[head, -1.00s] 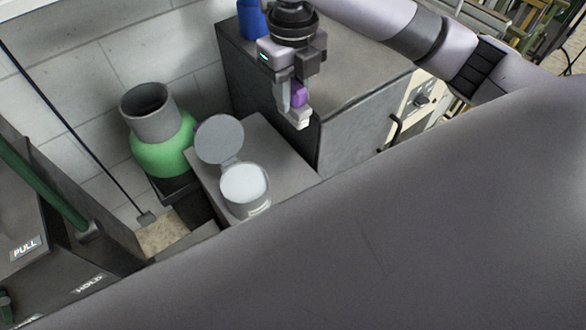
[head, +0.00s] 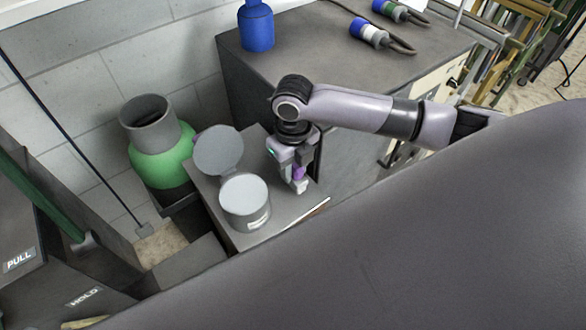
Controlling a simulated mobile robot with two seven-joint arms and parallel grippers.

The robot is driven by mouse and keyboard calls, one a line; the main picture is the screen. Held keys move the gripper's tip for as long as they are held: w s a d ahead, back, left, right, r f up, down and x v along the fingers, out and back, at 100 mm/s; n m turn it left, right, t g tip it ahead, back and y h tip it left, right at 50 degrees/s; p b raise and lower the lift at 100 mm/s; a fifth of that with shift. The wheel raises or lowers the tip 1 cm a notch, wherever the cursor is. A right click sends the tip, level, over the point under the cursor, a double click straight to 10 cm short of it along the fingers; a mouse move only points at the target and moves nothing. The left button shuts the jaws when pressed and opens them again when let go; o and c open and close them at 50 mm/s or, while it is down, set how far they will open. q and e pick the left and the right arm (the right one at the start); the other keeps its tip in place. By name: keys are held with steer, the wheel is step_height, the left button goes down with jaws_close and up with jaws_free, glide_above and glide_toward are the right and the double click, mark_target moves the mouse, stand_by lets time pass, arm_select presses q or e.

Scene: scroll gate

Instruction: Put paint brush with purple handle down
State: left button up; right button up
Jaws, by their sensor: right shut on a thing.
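My right gripper (head: 299,188) points down over the right side of the low grey box (head: 252,238), just right of the round grey tin. It is shut on the paint brush with purple handle; a small bit of purple (head: 298,173) shows between its fingers. The rest of the brush is hidden by the fingers or too small to make out. I cannot tell whether the brush touches the box top. My left gripper is not in view.
The round grey tin (head: 245,204) with its raised lid (head: 218,150) stands close left of the gripper. A green and grey vessel (head: 159,160) is further left. A taller grey cabinet (head: 330,60) with a blue bottle (head: 256,25) stands behind. A thin pale strip (head: 308,213) shows by the box's front edge.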

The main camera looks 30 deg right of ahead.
steer(key=shift+f, duration=0.55)
steer(key=shift+f, duration=0.15)
steer(key=o, duration=0.9)
step_height(320, 180, up, 12)
steer(key=shift+r, duration=0.2)
steer(key=shift+f, duration=0.1)
